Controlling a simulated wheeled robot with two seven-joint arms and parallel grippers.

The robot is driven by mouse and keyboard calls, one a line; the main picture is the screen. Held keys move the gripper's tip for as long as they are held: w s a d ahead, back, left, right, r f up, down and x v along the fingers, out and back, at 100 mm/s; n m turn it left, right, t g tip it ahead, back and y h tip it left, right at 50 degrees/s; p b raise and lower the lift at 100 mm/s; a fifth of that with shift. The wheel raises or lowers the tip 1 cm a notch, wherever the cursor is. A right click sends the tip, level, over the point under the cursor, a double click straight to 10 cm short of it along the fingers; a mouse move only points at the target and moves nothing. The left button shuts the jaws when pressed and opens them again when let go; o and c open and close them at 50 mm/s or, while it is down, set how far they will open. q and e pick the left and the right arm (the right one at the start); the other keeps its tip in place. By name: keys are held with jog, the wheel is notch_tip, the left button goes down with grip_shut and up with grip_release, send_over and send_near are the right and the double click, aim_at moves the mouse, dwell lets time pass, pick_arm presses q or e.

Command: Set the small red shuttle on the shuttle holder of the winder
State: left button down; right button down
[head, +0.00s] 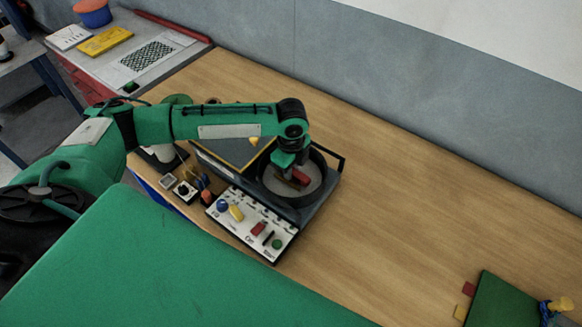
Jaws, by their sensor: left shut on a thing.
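The winder (315,207) is a dark machine on the wooden table, with a round grey-floored bowl on its right part. My left gripper (291,180) reaches down into this bowl. It is shut on a small red thing (301,177), which looks like the small red shuttle and is partly hidden by the gripper. I cannot tell whether the shuttle touches anything beneath it. The shuttle holder cannot be made out clearly; the gripper and bowl wall hide part of that area. My right gripper is not in view.
A white panel (243,234) with several small coloured pieces lies in front of the winder. Small tools (203,189) stand left of it. A green board (505,303) lies at the lower right. The table (420,200) right of the winder is clear.

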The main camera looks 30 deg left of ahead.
pick_arm(q)
jog(key=shift+f, duration=0.1)
jog(key=c, duration=1.3)
grip_release()
jog(key=shift+o, duration=0.2)
notch_tip(320, 180, up, 14)
jog(key=b, duration=0.2)
jog(key=shift+f+b, duration=0.15)
jog(key=shift+b, duration=0.25)
jog(key=shift+s+f, duration=0.1)
